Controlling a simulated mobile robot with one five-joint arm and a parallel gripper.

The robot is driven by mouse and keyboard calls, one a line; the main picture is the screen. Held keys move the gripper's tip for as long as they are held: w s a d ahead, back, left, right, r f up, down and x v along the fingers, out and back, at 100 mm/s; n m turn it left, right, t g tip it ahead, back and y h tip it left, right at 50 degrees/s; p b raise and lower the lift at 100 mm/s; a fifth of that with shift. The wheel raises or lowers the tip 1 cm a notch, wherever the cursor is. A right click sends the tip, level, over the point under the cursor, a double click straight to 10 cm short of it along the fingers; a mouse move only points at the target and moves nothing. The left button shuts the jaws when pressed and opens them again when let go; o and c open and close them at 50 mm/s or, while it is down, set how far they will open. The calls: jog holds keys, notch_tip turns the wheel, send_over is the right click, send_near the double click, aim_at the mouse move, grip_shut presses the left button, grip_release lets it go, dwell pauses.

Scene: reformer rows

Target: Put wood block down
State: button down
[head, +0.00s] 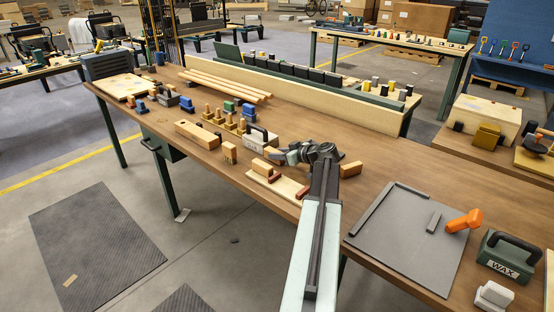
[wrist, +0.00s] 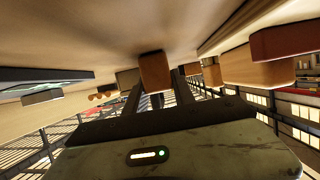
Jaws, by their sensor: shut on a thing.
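My gripper (head: 285,156) is low over the middle of the wooden workbench, beyond the near board. In the wrist view its two dark fingers (wrist: 158,92) are shut on a brown wood block (wrist: 155,70). In the head view the held block (head: 271,153) shows as a small tan shape at the gripper's left end, partly hidden by it. The wrist picture is upside down, with the bench top (wrist: 140,30) close above the block. I cannot tell whether the block touches the bench.
Beside the gripper lie a pale board (head: 280,186) with red-brown pieces, a wood block (head: 262,167) and another block (head: 350,169). A handled tool (head: 258,139) stands just behind. A grey mat (head: 405,240) with an orange-handled tool (head: 464,220) lies right. Bare bench (head: 385,150) shows behind right.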

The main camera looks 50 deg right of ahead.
jog(key=shift+f, duration=0.1)
jog(key=c, duration=1.1)
grip_release()
jog(key=shift+o, duration=0.2)
